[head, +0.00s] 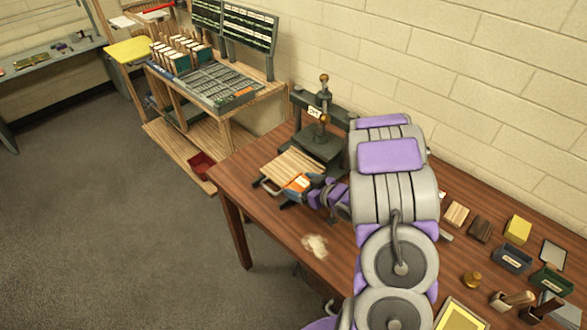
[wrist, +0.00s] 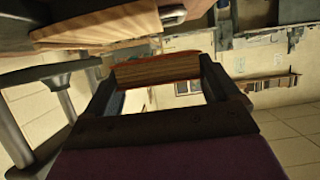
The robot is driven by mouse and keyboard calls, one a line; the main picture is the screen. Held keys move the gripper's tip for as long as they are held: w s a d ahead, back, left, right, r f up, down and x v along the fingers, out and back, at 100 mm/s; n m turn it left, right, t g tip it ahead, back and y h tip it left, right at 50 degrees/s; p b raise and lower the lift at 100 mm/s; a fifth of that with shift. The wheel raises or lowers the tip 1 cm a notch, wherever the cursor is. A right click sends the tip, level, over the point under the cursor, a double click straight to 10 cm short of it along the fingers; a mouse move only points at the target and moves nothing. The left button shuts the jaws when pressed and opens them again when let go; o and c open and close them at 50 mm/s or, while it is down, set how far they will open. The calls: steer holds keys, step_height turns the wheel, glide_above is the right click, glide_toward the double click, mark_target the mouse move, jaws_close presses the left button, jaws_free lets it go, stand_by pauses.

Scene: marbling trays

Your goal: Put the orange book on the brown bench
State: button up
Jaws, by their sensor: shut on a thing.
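The orange book (head: 296,182) is in the jaws of my gripper (head: 302,192), at the left part of the brown bench (head: 262,220). In the wrist view the orange book (wrist: 155,69) shows edge-on between the two dark fingers. My gripper is shut on it. The book overlaps the near right side of a pale wooden board in the head view. I cannot tell whether the book touches the board or the bench. My arm hides much of the bench's middle.
The pale wooden board (head: 290,168) lies before a dark press (head: 320,135) at the back. A white crumpled thing (head: 315,245) lies near the front edge. Small blocks and trays, including a yellow block (head: 517,229), fill the right side. A type rack (head: 205,80) stands beyond.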

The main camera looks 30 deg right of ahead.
steer(key=b, duration=0.1)
glide_above(295, 172)
steer(key=shift+s+a+f, duration=0.15)
steer(key=shift+s+f, duration=0.15)
steer(key=shift+f, duration=0.3)
steer(key=shift+w+f+b, duration=0.2)
steer(key=shift+f, duration=0.6)
steer(key=shift+w+f+b, duration=0.15)
steer(key=shift+f, duration=0.6)
steer(key=shift+f, duration=0.2)
steer(key=o, duration=0.8)
steer(key=shift+f+b, duration=0.15)
steer(key=shift+b, duration=0.5)
